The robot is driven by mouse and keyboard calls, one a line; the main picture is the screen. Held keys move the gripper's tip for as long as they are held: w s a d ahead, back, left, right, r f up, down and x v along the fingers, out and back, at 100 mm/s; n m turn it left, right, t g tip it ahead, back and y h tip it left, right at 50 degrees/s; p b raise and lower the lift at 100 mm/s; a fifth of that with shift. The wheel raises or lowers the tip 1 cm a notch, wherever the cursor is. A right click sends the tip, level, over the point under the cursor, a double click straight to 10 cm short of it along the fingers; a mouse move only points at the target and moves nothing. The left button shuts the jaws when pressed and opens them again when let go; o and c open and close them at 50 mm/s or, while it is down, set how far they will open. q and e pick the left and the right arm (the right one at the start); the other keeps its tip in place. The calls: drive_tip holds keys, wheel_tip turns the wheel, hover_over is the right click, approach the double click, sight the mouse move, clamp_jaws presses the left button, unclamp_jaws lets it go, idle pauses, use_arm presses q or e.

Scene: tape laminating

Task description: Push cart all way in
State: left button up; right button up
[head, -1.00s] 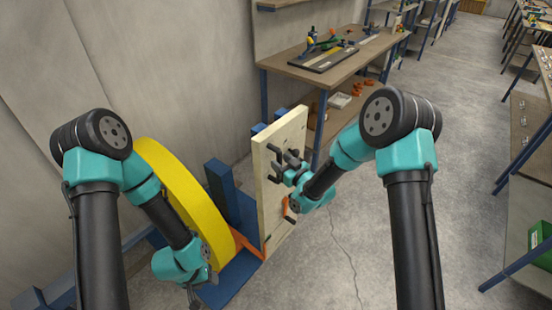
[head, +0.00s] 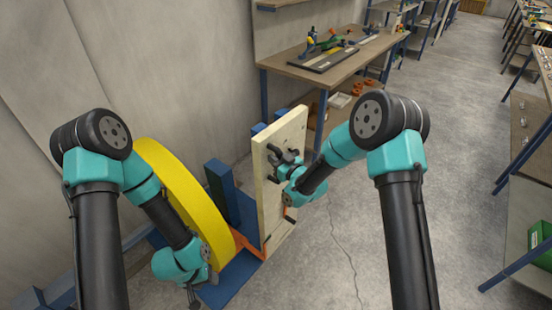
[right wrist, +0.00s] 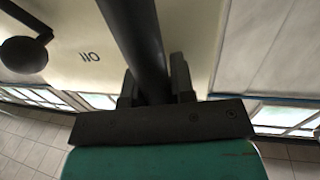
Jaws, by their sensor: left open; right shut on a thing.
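The cart shows as a blue frame (head: 222,293) with a pale wooden panel (head: 261,200) standing upright at its right side. A large yellow roll (head: 165,165) stands left of the panel. My right gripper (head: 280,170) is at the panel's right face, among black handle parts. In the right wrist view its fingers (right wrist: 155,82) are shut around a black bar (right wrist: 140,35) in front of the panel, which is marked 110. My left gripper (head: 193,296) is low in front of the yellow roll, apart from the panel. Its fingertips are small and partly hidden.
A workbench (head: 300,66) with tools and a lower shelf stands behind the panel. A grey wall (head: 170,60) rises at the left. The concrete floor (head: 420,150) right of the panel is clear. Benches (head: 525,140) and a green bin (head: 540,240) line the right side.

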clamp_jaws()
drive_tip(key=s+a, duration=1.9)
drive_tip(key=s, duration=0.4)
drive_tip(key=shift+s, duration=0.25)
drive_tip(key=shift+a, duration=0.15)
drive_tip(key=o, duration=0.5)
unclamp_jaws()
drive_tip(key=shift+s+a, duration=0.1)
drive_tip(key=shift+o, duration=1.3)
drive_tip(key=v, duration=0.7)
drive_tip(key=shift+s, duration=0.15)
